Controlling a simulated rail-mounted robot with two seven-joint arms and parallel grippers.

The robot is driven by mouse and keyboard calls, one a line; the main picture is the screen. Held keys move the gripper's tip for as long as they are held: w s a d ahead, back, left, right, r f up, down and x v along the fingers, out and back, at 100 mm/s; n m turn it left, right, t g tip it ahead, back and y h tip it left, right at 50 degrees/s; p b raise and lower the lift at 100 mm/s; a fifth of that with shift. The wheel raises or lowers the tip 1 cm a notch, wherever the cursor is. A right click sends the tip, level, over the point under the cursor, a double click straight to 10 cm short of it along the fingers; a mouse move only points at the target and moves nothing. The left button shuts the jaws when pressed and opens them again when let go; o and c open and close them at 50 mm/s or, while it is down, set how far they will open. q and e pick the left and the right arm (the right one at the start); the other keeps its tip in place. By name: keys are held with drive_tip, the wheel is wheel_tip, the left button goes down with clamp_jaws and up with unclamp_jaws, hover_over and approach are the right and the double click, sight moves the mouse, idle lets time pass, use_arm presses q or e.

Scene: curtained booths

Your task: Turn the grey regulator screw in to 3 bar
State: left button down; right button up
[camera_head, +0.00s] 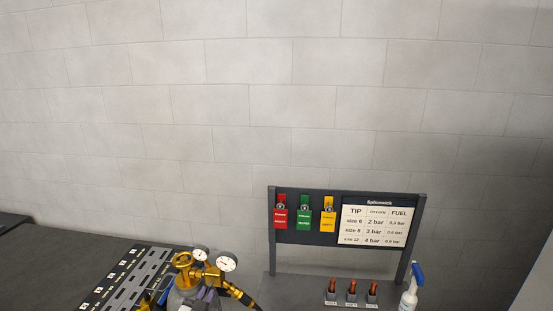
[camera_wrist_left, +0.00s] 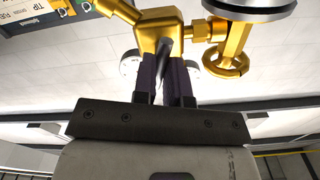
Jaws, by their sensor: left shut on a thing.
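The brass regulator (camera_head: 212,273) is low in the head view with two white round gauges, a smaller one (camera_head: 200,254) and a larger one (camera_head: 228,261). Their readings are too small to tell. In the left wrist view the brass body (camera_wrist_left: 158,18) is close above my fingers. The grey regulator screw (camera_wrist_left: 163,50) runs from it down between the purple finger pads. My left gripper (camera_wrist_left: 163,78) is shut on this screw; the fingers hide much of it. In the head view my left gripper (camera_head: 207,295) is below the gauges. My right gripper is not in view.
Copper tips (camera_head: 352,287) and a spray bottle (camera_head: 409,288) stand below. A slotted rack (camera_head: 128,278) is left. A brass handwheel (camera_wrist_left: 226,63) is near my fingers.

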use_arm(q)
drive_tip(key=m, duration=0.3)
drive_tip(key=shift+m, duration=0.3)
drive_tip(key=m, duration=0.3)
drive_tip(key=shift+m, duration=0.3)
drive_tip(key=c, duration=1.1)
unclamp_jaws()
